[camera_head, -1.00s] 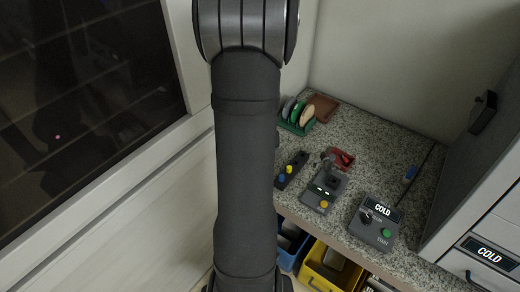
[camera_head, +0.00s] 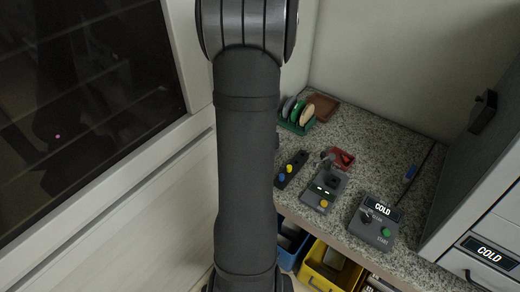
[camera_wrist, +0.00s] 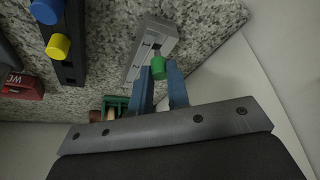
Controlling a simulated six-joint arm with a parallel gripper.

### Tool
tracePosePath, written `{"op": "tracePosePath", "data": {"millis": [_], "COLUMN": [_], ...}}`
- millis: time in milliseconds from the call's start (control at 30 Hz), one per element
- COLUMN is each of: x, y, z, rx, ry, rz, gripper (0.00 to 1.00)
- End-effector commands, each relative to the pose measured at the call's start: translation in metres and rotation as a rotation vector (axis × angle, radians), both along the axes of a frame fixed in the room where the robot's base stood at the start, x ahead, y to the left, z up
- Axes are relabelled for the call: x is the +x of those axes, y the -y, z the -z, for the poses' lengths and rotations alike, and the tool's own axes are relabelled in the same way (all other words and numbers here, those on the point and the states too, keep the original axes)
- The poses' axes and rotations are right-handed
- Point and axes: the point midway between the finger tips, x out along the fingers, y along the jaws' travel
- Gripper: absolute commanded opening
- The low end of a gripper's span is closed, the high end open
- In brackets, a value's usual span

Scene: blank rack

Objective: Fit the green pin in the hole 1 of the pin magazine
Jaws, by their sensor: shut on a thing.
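In the wrist view, my gripper (camera_wrist: 161,86) has its two blue fingers shut on the green pin (camera_wrist: 158,68). The pin's green end shows between and just past the fingertips. A light grey block with dark openings along its top (camera_wrist: 150,48), which looks like the pin magazine, lies just beyond the pin. The pin overlaps its near end in the picture. I cannot tell whether the pin touches it or is in a hole, and hole numbers are not readable. In the head view my arm hides the gripper, pin and grey block.
A dark block (camera_head: 281,181) holds a yellow pin (camera_wrist: 58,46) and a blue pin (camera_wrist: 47,10). A green rack of discs (camera_head: 297,119), a red block (camera_head: 342,158), a lever box (camera_head: 325,190) and a COLD control box (camera_head: 375,222) stand on the speckled counter. A pale wall is close to my gripper.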

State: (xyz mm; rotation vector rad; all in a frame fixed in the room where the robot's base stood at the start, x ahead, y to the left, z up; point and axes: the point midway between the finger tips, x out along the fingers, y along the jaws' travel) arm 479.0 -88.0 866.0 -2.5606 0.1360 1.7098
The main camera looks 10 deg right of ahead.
Motion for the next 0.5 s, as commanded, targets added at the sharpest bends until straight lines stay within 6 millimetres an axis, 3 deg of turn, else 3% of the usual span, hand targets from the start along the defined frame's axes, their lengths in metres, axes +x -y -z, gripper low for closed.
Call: {"op": "tracePosePath", "data": {"millis": [500], "x": [0.0], "y": [0.0], "z": [0.013], "rx": [0.0], "ry": [-0.001], "rz": [0.0], "gripper": [0.0]}}
